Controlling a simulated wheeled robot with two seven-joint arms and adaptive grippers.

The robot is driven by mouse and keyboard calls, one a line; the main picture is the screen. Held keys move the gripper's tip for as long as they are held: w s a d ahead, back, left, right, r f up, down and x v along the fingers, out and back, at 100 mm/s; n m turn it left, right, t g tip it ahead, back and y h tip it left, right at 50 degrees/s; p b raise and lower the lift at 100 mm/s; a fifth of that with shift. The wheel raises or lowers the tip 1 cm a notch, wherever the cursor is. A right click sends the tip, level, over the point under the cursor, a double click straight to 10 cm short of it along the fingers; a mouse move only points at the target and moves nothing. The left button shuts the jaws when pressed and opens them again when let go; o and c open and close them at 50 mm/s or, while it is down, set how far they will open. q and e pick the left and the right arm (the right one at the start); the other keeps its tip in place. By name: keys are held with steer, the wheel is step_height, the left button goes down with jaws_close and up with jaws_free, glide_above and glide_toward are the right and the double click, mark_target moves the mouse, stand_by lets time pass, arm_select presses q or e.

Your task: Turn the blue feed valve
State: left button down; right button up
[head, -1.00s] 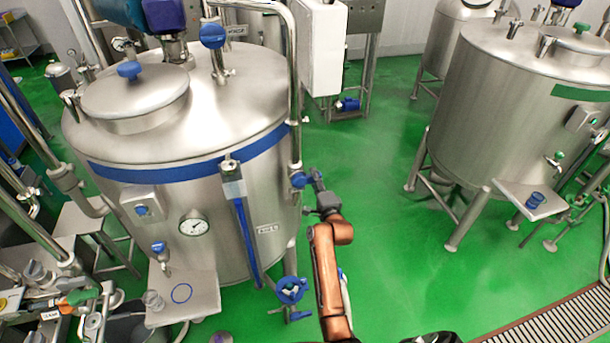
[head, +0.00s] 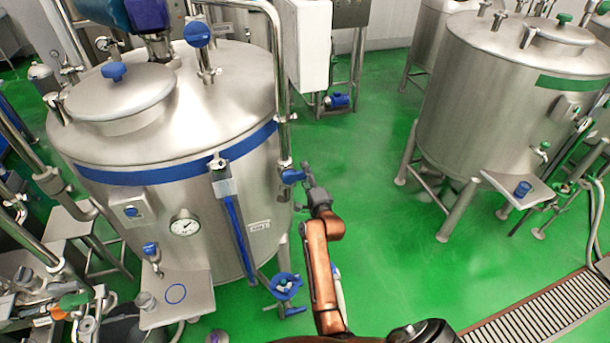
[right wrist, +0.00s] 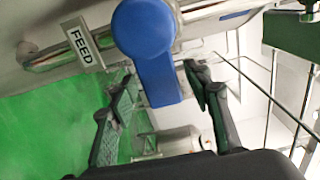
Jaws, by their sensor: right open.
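The blue feed valve (head: 292,175) sits on the vertical steel pipe at the right side of the blue-banded tank. In the right wrist view its handle (right wrist: 158,82) has a round blue hub and a flat lever pointing down the picture, beside a FEED label (right wrist: 83,43). My right gripper (head: 306,174) is just right of the valve in the head view. In the right wrist view my right gripper (right wrist: 160,73) is open, with one finger on each side of the lever's end. Gaps show between the fingers and the lever. My left gripper is not in view.
The blue-banded tank (head: 180,195) stands close on the left. A green-banded tank (head: 480,110) stands at right with a small shelf (head: 503,185). Green floor (head: 385,240) between the tanks is clear.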

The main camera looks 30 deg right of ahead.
steer(key=shift+r, duration=0.1)
step_height(320, 180, up, 10)
steer(key=shift+a+f, duration=0.15)
steer(key=shift+d, duration=0.2)
steer(key=shift+a, duration=0.1)
stand_by(0.4)
